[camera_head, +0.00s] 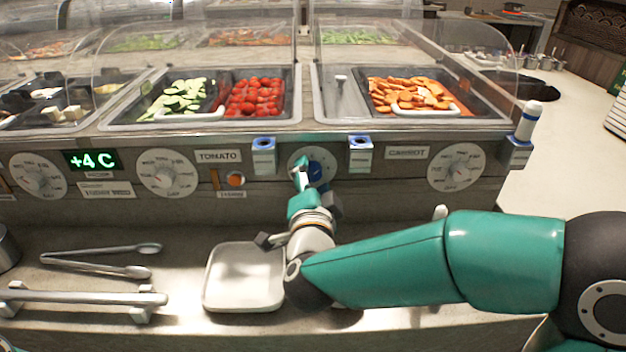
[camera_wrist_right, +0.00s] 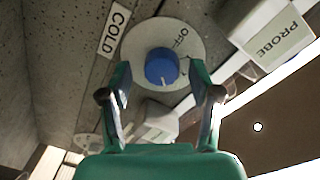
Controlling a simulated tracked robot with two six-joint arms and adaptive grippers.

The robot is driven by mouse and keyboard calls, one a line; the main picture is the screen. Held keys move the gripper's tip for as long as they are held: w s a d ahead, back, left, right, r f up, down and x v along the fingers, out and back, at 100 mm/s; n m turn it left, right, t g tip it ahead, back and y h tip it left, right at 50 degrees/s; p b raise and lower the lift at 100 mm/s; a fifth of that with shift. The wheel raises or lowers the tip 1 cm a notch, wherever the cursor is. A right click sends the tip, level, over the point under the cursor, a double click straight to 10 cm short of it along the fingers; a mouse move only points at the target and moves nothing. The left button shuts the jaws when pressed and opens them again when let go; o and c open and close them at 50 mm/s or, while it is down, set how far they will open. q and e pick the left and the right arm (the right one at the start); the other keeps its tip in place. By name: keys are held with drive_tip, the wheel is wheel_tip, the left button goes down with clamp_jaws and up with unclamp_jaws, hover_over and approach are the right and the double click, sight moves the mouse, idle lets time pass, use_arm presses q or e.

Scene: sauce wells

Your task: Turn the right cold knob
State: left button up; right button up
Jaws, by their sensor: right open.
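A blue knob (camera_wrist_right: 162,67) sits in the middle of a white round dial (camera_wrist_right: 186,40) marked OFF, beside a COLD label (camera_wrist_right: 114,28). In the head view this blue knob (camera_head: 316,171) is on the counter's front panel, partly covered by my right gripper. My right gripper (camera_head: 303,177) is open in front of the dial. In the right wrist view its two fingers (camera_wrist_right: 160,80) stand apart, one on each side of the knob's lower part. I cannot tell whether they touch it. My left gripper is not in view.
Blue-topped probe holders (camera_head: 264,156) and (camera_head: 360,154) flank the dial closely. Gauges (camera_head: 165,172) and (camera_head: 457,167) lie farther along the panel. A white tray (camera_head: 240,300) and tongs (camera_head: 95,256) are on the counter. Clear guards cover the food wells above.

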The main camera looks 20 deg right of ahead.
drive_tip(key=shift+s, duration=0.1)
drive_tip(key=v, duration=1.1)
drive_tip(key=shift+s+a, duration=0.15)
drive_tip(key=shift+s, duration=0.2)
